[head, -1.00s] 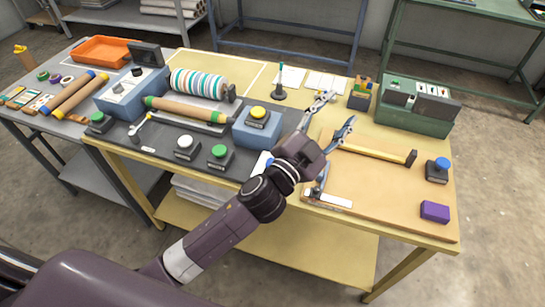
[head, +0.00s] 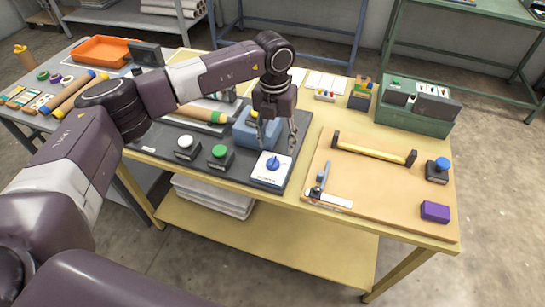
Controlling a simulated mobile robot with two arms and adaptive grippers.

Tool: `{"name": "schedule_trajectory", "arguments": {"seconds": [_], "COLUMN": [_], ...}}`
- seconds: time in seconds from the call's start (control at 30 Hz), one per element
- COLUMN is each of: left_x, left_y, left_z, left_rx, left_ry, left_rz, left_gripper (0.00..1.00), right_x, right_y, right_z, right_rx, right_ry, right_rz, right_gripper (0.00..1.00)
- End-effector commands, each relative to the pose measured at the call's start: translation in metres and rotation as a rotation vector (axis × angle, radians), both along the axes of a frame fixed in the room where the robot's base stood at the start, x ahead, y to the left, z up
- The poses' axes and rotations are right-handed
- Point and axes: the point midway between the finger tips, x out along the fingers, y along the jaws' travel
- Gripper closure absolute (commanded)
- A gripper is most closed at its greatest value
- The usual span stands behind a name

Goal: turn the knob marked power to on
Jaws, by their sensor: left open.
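The likely power knob (head: 272,163) is blue and sits on a white-topped box (head: 265,177) at the right front of the dark mat; its label is too small to read. My left gripper (head: 277,147) points down just above and behind the knob. Its fingers are apart, with nothing between them that I can see. My left arm reaches across from the left and hides much of the press rollers behind it. My right gripper is not in view.
A green button (head: 219,151) and a white button (head: 185,142) stand left of the knob box. To the right lies a tan board (head: 380,190) with a yellow bar (head: 375,149), a blue-topped button (head: 442,164) and a purple block (head: 435,211).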

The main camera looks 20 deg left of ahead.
Motion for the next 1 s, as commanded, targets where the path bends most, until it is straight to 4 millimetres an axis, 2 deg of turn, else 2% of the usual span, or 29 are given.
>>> {"name": "schedule_trajectory", "arguments": {"seconds": [0.03, 0.1, 0.5, 0.6, 0.93, 1.0], "left_x": [0.002, 0.002, 0.001, 0.002, 0.002, 0.002], "left_y": [0.008, 0.013, 0.012, 0.012, 0.012, 0.012], "left_z": [0.001, -0.002, -0.06, -0.069, -0.074, -0.074], "left_rx": [0.026, 0.041, 0.039, 0.038, 0.037, 0.037], "left_ry": [0.001, 0.003, 0.006, 0.003, 0.002, 0.002], "left_rz": [0.01, 0.016, 0.014, 0.014, 0.013, 0.013], "left_gripper": [0.53, 0.53, 0.53, 0.53, 0.53, 0.61], "right_x": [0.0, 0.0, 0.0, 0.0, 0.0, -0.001], "right_y": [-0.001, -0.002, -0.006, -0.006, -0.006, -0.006], "right_z": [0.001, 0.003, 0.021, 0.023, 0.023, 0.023], "right_rx": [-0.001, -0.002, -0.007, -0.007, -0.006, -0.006], "right_ry": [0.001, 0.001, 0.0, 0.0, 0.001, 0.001], "right_rz": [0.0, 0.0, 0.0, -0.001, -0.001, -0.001], "right_gripper": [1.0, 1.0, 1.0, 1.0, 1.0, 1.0]}}
